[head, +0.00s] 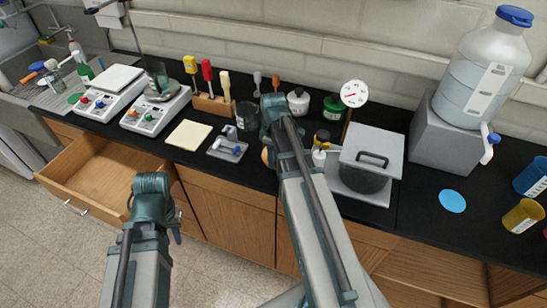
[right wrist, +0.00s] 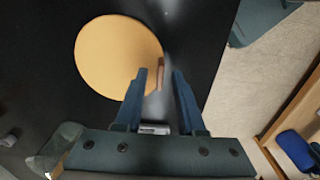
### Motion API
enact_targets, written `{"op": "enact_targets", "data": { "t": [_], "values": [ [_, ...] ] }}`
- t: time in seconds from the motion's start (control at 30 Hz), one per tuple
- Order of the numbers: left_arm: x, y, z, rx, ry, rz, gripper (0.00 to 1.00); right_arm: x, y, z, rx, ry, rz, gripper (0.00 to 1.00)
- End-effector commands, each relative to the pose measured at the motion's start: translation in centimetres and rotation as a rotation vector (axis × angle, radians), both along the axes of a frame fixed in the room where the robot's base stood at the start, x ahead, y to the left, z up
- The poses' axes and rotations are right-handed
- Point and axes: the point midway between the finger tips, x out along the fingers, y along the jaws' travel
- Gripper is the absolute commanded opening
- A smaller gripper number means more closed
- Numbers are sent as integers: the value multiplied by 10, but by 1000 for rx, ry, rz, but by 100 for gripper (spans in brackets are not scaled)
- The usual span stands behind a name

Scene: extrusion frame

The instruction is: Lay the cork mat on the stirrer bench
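The round tan cork mat (right wrist: 112,58) lies flat on the black bench top in the right wrist view, with a small brown tab at its right edge. In the head view only a sliver of it (head: 265,156) shows beside my right arm. My right gripper (right wrist: 160,72) is open, its two fingers apart at the mat's tab side. In the head view my right wrist (head: 275,112) hides its fingers. The stirrer (head: 156,108), with a beaker on it, stands on the black bench at left. My left gripper (head: 152,190) is in front of the open drawer; its fingers are hidden.
A lidded grey box (head: 371,152), a blue disc (head: 453,201) and a large bottle (head: 485,68) are at right. The drawer (head: 105,175) is open.

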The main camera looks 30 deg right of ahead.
Motion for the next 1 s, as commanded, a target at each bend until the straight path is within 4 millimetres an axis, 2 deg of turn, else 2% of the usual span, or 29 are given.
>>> {"op": "enact_targets", "data": {
  "t": [0.27, 0.8, 1.0],
  "values": [
    [0, 0, 17, 0, 0, 0, 24, 0, 0, 17, 0, 0, 0, 39],
    [0, 0, 96, -2, -1, 12, 24, 0, 0, 96, 0, 0, 0, 39],
    [0, 0, 119, -2, 0, 13, 24, 0, 0, 119, 0, 0, 0, 39]
  ]
}}
